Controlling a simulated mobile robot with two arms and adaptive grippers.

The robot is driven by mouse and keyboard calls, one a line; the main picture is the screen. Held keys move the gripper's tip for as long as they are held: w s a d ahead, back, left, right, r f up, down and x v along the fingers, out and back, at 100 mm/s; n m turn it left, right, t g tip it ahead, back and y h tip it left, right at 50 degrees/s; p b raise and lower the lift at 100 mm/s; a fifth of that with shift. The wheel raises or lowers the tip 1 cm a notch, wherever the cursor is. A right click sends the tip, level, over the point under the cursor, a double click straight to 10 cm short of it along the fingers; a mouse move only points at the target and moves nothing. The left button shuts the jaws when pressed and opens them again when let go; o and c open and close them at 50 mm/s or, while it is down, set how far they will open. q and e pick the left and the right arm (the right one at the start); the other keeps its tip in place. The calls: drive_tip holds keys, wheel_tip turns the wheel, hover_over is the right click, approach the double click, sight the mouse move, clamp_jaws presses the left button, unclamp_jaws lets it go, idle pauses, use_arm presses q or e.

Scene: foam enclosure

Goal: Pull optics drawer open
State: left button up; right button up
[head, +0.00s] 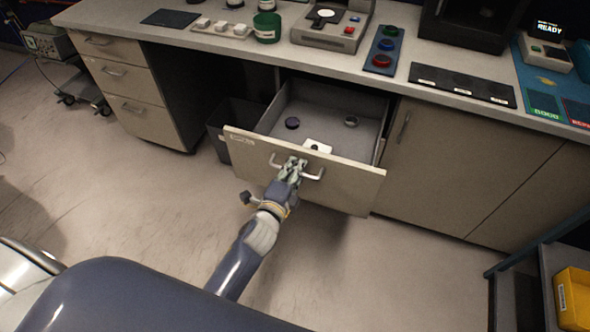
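The optics drawer (345,185) is pulled out from under the bench in the head view, with its inside in plain sight. A dark round item (292,123), a small metallic round item (351,122) and a white piece (317,146) lie in it. A light bar handle (313,177) runs along its front. My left gripper (293,168) is at the left half of that handle, with its fingers around or against the bar. The fingers are small and overlap the handle, so I cannot tell how tightly they are closed. My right gripper is not in view.
The bench top (284,53) carries a grey device (332,25), a green cup (267,27) and a button panel (382,50). A closed cabinet door (450,160) stands right of the drawer, a dark bin (232,118) left of it. A yellow bin (574,298) is at lower right. Open floor lies in front.

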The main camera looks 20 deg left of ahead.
use_arm(q)
drive_tip(key=shift+s, duration=0.1)
drive_tip(key=v, duration=1.1)
drive_tip(key=shift+s, duration=0.4)
drive_tip(key=s+f+n+g, duration=0.3)
drive_tip(key=s+f, duration=0.1)
drive_tip(key=f, duration=0.6)
drive_tip(key=s+f+n+g, duration=0.2)
drive_tip(key=s+f, duration=0.2)
drive_tip(key=f, duration=0.7)
drive_tip(key=s+f+n+g, duration=0.3)
drive_tip(key=s+f, duration=0.1)
drive_tip(key=f, duration=0.6)
drive_tip(key=s+a+f+n+g, duration=0.3)
drive_tip(key=s+f, duration=0.4)
drive_tip(key=s, duration=0.4)
drive_tip(key=s+a+f+n+g, duration=0.3)
drive_tip(key=s+f+n, duration=0.2)
drive_tip(key=s+f, duration=0.3)
drive_tip(key=s, duration=0.4)
drive_tip(key=shift+s+g+y, duration=0.25)
drive_tip(key=shift+g+y, duration=0.05)
drive_tip(key=shift+w, duration=0.1)
